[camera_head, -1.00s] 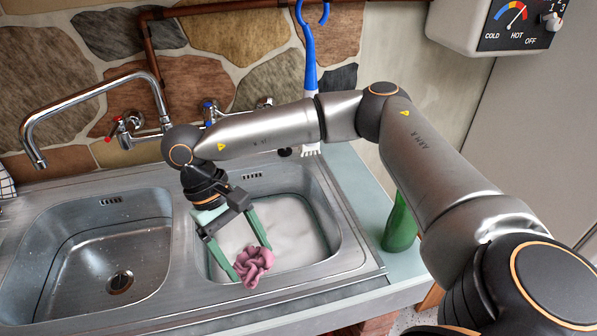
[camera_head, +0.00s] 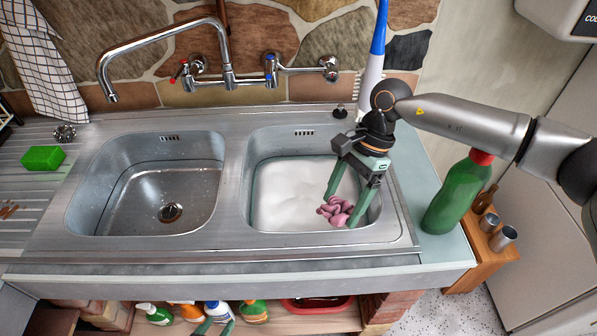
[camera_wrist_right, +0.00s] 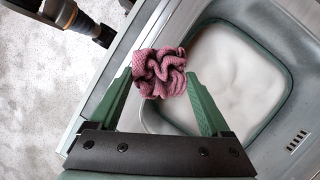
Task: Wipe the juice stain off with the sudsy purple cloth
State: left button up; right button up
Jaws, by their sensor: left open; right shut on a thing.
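The purple cloth (camera_head: 336,211), a crumpled pinkish-purple bundle, is pinched between the fingers of my right gripper (camera_head: 340,205). It hangs over the right front part of the right basin. In the right wrist view the cloth (camera_wrist_right: 160,73) sits bunched between both green fingertips, with the foam beside it. I see no juice stain in these views.
The right basin has a green-edged tub of white suds (camera_head: 290,195); the left basin (camera_head: 165,185) is empty. A green bottle (camera_head: 457,192) stands right of the sink. A green sponge (camera_head: 43,157) lies on the left drainboard. Several bottles stand on the shelf below.

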jog(key=w+a+m+t+p, duration=0.2)
jog(key=w+a+m+t, duration=0.3)
jog(key=a+m, duration=0.55)
jog(key=shift+m+g+y, duration=0.3)
jog(key=shift+m+y, duration=0.1)
jog(key=shift+m, duration=0.15)
jog(key=f+b, duration=0.4)
jog(key=f, duration=0.1)
jog(key=d+f+b, duration=0.1)
jog(key=f+b, duration=0.3)
jog(key=f, duration=0.1)
jog(key=f+b, duration=0.4)
jog(key=f, duration=0.1)
jog(key=shift+w+d, duration=0.15)
jog(key=shift+w, duration=0.1)
notch_tip(320, 180, down, 4)
jog(key=b, duration=0.3)
jog(key=shift+f+b, duration=0.35)
jog(key=shift+b, duration=0.25)
pick_arm(q)
notch_tip(320, 180, down, 11)
jog(key=d, duration=0.1)
jog(key=shift+w+d+m+h, duration=0.2)
jog(key=shift+w+m+h, duration=0.1)
jog(key=shift+w+h, duration=0.1)
jog(key=shift+r, duration=0.15)
pick_arm(e)
jog(key=shift+f, duration=0.1)
